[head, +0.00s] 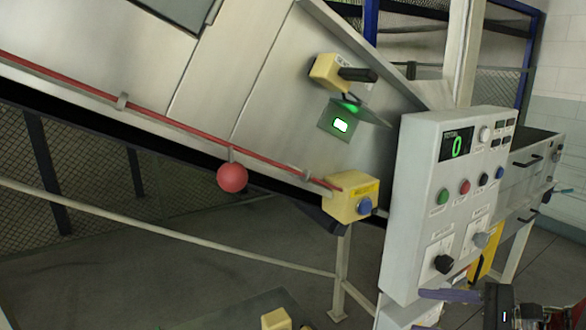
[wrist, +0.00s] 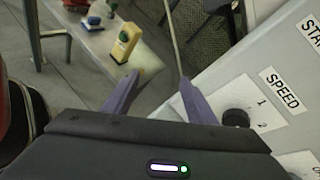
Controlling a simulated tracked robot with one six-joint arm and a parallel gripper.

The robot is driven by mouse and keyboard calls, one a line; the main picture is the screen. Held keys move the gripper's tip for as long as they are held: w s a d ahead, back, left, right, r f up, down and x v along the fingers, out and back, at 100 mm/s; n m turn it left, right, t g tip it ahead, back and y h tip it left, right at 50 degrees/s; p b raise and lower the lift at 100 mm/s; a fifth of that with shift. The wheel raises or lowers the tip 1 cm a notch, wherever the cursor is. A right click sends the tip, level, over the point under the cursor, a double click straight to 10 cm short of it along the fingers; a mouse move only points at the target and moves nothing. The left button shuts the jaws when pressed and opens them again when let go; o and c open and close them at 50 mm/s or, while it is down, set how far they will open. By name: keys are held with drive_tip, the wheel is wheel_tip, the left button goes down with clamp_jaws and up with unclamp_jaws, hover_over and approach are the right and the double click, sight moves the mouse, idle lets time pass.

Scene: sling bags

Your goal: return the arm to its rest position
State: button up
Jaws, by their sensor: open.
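My gripper (head: 440,296) is at the bottom right of the head view, in front of the lower part of the grey control panel (head: 408,190). The wrist view shows the gripper (wrist: 160,78) with its two purple fingers spread apart and nothing between them. A black speed knob (wrist: 236,118) on the panel is right of the right finger; I cannot tell whether they touch. The same knob shows in the head view (head: 444,263), just above the gripper. Most of my arm is out of view.
A sloping metal machine (head: 200,90) carries a red cord, a red ball (head: 232,177) and a yellow box with a blue button (head: 352,198). In the wrist view, a yellow box (wrist: 125,41) stands on a light surface. Open floor (head: 230,240) lies below the machine.

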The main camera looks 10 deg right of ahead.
drive_tip(key=s+a+n+g+h, duration=0.2)
drive_tip(key=s+a+n+h, duration=0.2)
drive_tip(key=a+n, duration=0.6)
drive_tip(key=s+a+n+g+h, duration=0.2)
drive_tip(key=a+n+h, duration=0.3)
drive_tip(key=a+n, duration=0.5)
drive_tip(key=shift+s+a+f+n+g, duration=0.15)
drive_tip(key=shift+s+a+n+g, duration=0.2)
drive_tip(key=shift+s+n, duration=0.7)
drive_tip(key=shift+w, duration=0.1)
